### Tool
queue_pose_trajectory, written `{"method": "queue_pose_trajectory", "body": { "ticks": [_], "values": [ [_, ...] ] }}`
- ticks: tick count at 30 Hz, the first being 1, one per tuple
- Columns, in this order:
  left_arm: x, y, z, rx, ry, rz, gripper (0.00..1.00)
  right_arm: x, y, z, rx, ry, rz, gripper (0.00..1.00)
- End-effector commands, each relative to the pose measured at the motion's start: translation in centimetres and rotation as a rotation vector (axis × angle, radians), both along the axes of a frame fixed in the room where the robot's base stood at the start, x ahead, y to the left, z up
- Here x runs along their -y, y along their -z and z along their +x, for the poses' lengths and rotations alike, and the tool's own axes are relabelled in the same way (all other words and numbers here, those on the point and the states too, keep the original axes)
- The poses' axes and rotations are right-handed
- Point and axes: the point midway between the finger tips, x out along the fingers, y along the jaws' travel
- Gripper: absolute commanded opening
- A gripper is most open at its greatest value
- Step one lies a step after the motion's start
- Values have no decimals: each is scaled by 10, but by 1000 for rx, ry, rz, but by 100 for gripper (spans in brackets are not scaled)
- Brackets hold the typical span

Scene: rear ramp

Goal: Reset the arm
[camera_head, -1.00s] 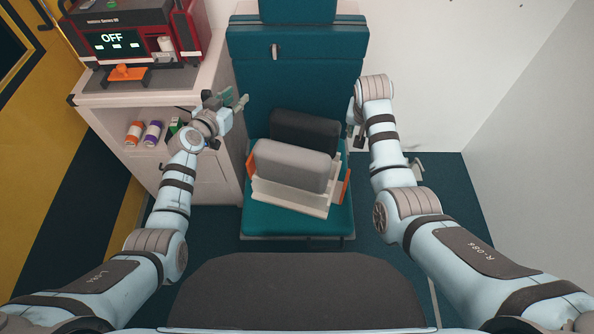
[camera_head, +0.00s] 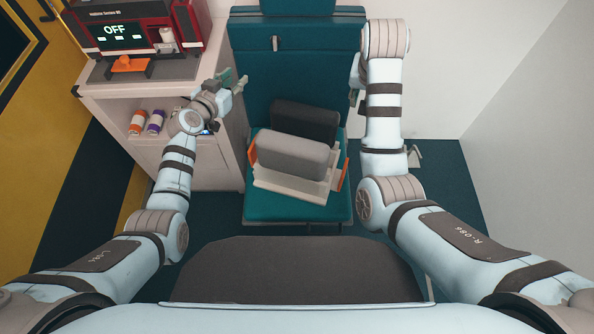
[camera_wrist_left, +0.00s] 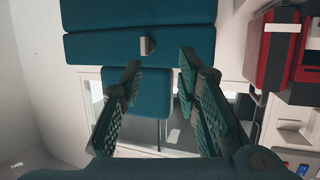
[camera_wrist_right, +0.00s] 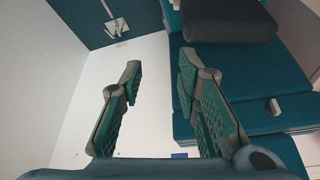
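My left arm (camera_head: 175,170) reaches forward from the left. Its gripper (camera_head: 232,84) is in the air between the white cabinet and the teal seat back. In the left wrist view the left gripper (camera_wrist_left: 160,64) has its fingers apart with nothing between them. My right arm (camera_head: 384,100) reaches forward on the right, its forearm raised. The right gripper (camera_head: 355,95) is partly hidden by that arm, beside the right edge of the seat back. In the right wrist view the right gripper (camera_wrist_right: 159,62) is open and empty.
A teal seat (camera_head: 300,208) holds a carrier (camera_head: 320,190) with grey and black padded blocks. A white cabinet (camera_head: 205,165) at left bears a red machine (camera_head: 185,40) reading OFF; orange and purple containers sit on its shelf. A white wall (camera_head: 530,130) stands at right.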

Motion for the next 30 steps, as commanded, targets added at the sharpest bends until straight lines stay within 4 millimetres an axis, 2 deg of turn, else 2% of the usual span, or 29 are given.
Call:
{"method": "queue_pose_trajectory", "body": {
  "ticks": [11, 14, 17, 18, 19, 21, 23, 24, 26, 27, 29, 30],
  "values": [
    [0, 0, 0, 14, 12, 41, 30, 0, 0, 1, 4, -5, -2, 30],
    [-3, -10, 4, 110, 43, 190, 30, -2, -9, 22, 103, -46, -12, 30],
    [-12, -20, 9, 248, 18, 300, 30, -16, -9, 70, 288, -159, -29, 30],
    [-24, -2, 3, 256, -28, 335, 30, -19, 13, 85, 344, -210, -37, 30],
    [-36, 24, -7, 227, -68, 359, 30, -20, 43, 88, 366, -244, -41, 30],
    [-62, 96, -42, 95, -150, 403, 30, -17, 117, 78, 383, -299, -39, 30],
    [-76, 149, -75, -27, -187, 423, 30, -11, 170, 59, 377, -319, -36, 30],
    [-84, 182, -100, -110, -202, 431, 30, -7, 203, 42, 364, -328, -32, 30],
    [-93, 229, -141, -236, -217, 435, 30, 1, 250, 12, 338, -335, -29, 30],
    [-97, 258, -171, -320, -223, 431, 30, 8, 280, -12, 314, -338, -29, 30],
    [-101, 299, -220, -450, -227, 420, 30, 18, 323, -53, 272, -338, -26, 30],
    [-102, 325, -255, -536, -229, 406, 30, 27, 351, -84, 239, -336, -27, 30]
  ]
}}
